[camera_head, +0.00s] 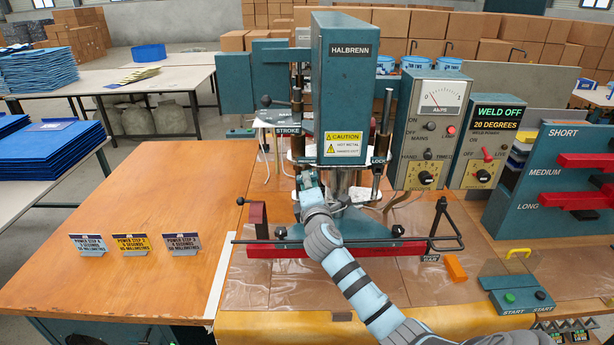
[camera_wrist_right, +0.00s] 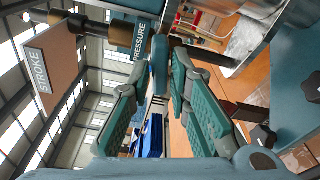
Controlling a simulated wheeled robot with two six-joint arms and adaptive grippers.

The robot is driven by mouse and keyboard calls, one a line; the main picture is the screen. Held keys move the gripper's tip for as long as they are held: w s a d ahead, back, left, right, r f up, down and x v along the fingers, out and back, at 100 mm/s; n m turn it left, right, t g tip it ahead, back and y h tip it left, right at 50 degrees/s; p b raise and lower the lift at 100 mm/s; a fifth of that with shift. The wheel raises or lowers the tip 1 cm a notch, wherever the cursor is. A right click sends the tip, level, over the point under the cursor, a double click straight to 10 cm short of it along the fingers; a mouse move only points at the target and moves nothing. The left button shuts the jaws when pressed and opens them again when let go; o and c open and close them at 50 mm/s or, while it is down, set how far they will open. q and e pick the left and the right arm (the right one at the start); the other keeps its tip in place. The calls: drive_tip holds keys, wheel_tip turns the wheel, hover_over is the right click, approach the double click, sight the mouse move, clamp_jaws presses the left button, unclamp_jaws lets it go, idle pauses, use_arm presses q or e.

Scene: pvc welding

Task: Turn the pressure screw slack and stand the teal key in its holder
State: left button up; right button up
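My right gripper (camera_head: 308,182) is at the front of the teal HALBRENN press, below the STROKE label. In the wrist view my right gripper (camera_wrist_right: 154,88) has its padded fingers spread apart. A rounded teal bar (camera_wrist_right: 159,66), possibly the key, stands between the fingertips; a clear grip on it does not show. The PRESSURE label (camera_wrist_right: 139,40) is just beyond the fingertips, beside a brown and dark cylindrical part. The pressure screw itself cannot be picked out surely. I cannot identify the key's holder. My left gripper is not in view.
The press (camera_head: 345,75) stands behind a red bar (camera_head: 330,249). A black stand (camera_head: 441,225), an orange block (camera_head: 455,267) and a green START box (camera_head: 520,297) are at right. Three step cards (camera_head: 135,245) stand on the wooden table, whose left part is otherwise clear.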

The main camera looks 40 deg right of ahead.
drive_tip(key=shift+o, duration=1.3)
drive_tip(key=shift+s+a, duration=0.1)
drive_tip(key=v, duration=0.8)
drive_tip(key=shift+s+a+p, duration=0.15)
drive_tip(key=shift+a+p, duration=0.25)
drive_tip(key=shift+a, duration=0.1)
drive_tip(key=shift+f, duration=0.15)
